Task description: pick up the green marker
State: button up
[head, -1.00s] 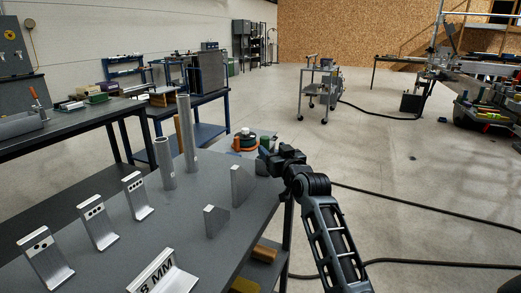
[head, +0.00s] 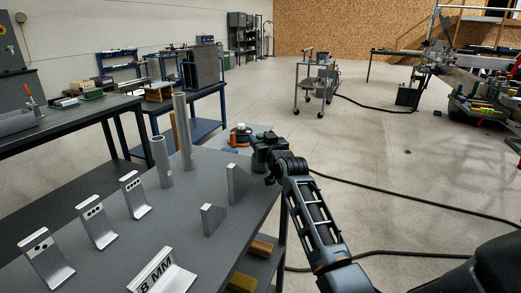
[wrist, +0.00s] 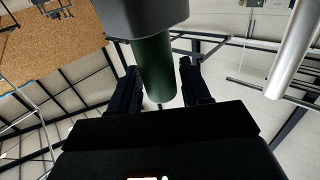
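In the wrist view a dark green cylinder, which I take for the green marker (wrist: 156,70), extends from a larger dark grey rounded piece (wrist: 145,18) at the top edge. I cannot tell whether that piece belongs to it. My gripper (wrist: 161,82) has its two black fingers apart, one on each side of the green cylinder, with no clear grip on it. In the head view my gripper (head: 262,152) is over the far right edge of the grey table (head: 150,235). The green marker is not distinguishable there, likely hidden by the gripper.
Metal tubes (head: 162,162) stand left of my gripper, and a grey wedge bracket (head: 237,183) is just nearer. Several angled plates (head: 96,222) line the table. An orange-and-green item (head: 240,136) shows behind. The floor (head: 390,190) to the right is open, crossed by black cables.

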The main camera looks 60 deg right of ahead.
jog(key=c, duration=0.7)
jog(key=shift+r, duration=0.1)
